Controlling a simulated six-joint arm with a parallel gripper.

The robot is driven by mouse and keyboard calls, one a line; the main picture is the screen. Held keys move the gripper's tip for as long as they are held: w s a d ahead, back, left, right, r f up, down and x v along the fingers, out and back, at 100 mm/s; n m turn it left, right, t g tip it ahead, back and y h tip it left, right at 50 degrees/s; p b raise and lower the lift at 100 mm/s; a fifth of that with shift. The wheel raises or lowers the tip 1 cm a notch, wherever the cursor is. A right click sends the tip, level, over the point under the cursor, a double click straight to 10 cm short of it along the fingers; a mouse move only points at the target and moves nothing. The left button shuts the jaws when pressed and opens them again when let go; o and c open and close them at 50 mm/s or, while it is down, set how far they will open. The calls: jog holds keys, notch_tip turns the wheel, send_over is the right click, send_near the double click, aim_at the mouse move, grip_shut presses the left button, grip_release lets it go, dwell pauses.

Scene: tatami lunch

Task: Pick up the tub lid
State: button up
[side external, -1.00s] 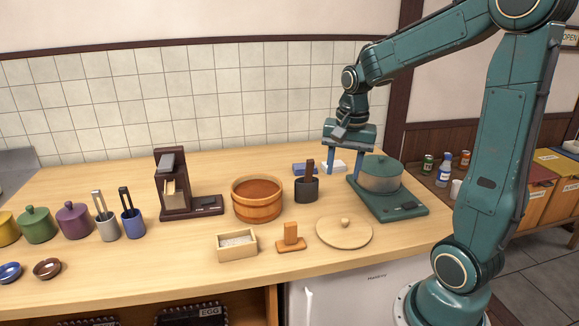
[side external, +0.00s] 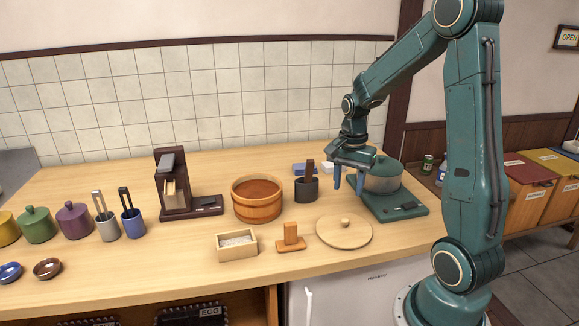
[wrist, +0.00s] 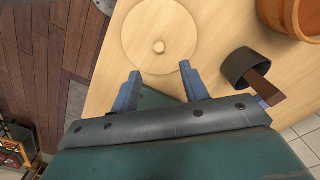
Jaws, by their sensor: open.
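The tub lid (side external: 344,232) is a round, pale wooden disc with a small knob in its middle. It lies flat on the counter near the front edge, right of the orange-brown stand. It also shows in the wrist view (wrist: 160,25), beyond my fingertips. My gripper (side external: 348,182) is open and empty, above and behind the lid, close to the green cooker. In the wrist view its two blue fingers (wrist: 160,76) are apart and point toward the lid, with nothing between them.
The wooden tub (side external: 257,207) stands left of the lid. A dark cup (side external: 306,192) with a brown paddle stands behind it. The green cooker (side external: 393,207) is at the right. An orange-brown stand (side external: 290,240) and a salt box (side external: 237,254) sit left of the lid.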

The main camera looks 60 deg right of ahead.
send_over(345, 219)
jog(key=shift+f, duration=2.55)
jog(key=shift+f, duration=2.6)
grip_shut()
